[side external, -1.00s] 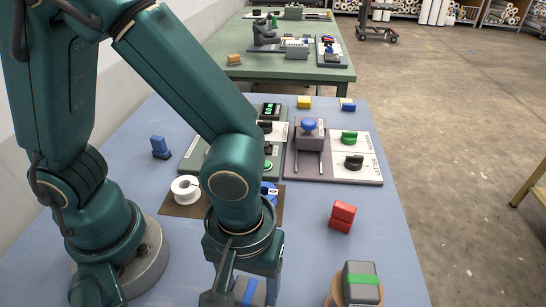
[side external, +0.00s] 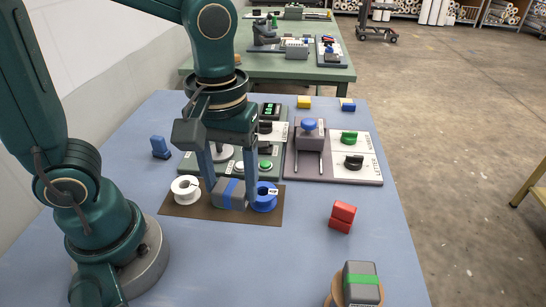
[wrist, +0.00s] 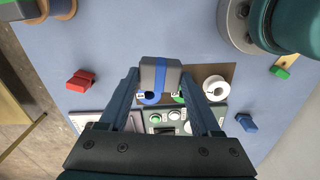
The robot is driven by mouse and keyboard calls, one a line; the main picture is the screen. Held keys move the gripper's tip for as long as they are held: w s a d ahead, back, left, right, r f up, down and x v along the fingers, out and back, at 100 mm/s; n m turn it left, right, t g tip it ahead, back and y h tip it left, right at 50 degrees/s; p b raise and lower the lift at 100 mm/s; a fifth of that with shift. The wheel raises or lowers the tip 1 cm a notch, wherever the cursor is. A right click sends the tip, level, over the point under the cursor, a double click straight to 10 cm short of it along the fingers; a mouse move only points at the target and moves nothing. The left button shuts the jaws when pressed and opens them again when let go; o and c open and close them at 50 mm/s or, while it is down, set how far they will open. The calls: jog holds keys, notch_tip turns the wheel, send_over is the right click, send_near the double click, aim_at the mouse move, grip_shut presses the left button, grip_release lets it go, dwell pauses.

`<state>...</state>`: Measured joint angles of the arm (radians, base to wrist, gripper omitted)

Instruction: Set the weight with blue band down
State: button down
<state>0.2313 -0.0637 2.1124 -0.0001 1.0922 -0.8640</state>
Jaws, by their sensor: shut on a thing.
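The grey weight with a blue band (side external: 231,194) is between the fingers of my gripper (side external: 232,203), which is shut on its sides. It shows over the brown mat (side external: 223,215), between the white spool (side external: 185,188) and the blue spool (side external: 265,198). I cannot tell whether its underside touches the mat. In the wrist view the weight (wrist: 160,76) sits between both fingertips, with its blue band running across it. It hides part of the mat and of the blue spool (wrist: 148,98) behind it.
A control panel (side external: 190,165) with buttons stands behind the mat. A press unit (side external: 310,135) with a blue knob is at its right. The blue tabletop in front of the mat is clear.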

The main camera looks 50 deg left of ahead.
jog(key=shift+w+r, duration=0.15)
jog(key=shift+r, duration=0.15)
jog(key=w+a+r+n, duration=0.4)
jog(key=w+a+n, duration=0.6)
jog(key=w+a, duration=0.45)
jog(key=s+a+f+n, duration=0.25)
jog(key=a+n, duration=0.35)
jog(key=a, duration=0.9)
jog(key=s+a+f+n, duration=0.1)
jog(key=s+a+f, duration=0.1)
jog(key=a, duration=0.1)
jog(key=s+a+f+n, duration=0.1)
jog(key=s+a+f, duration=0.2)
jog(key=a, duration=0.1)
jog(key=s+a+f+n, duration=0.1)
jog(key=s+a+f, duration=0.2)
jog(key=a, duration=0.1)
jog(key=shift+s+n, duration=0.25)
jog(key=shift+n, duration=0.15)
jog(key=shift+f, duration=2.3)
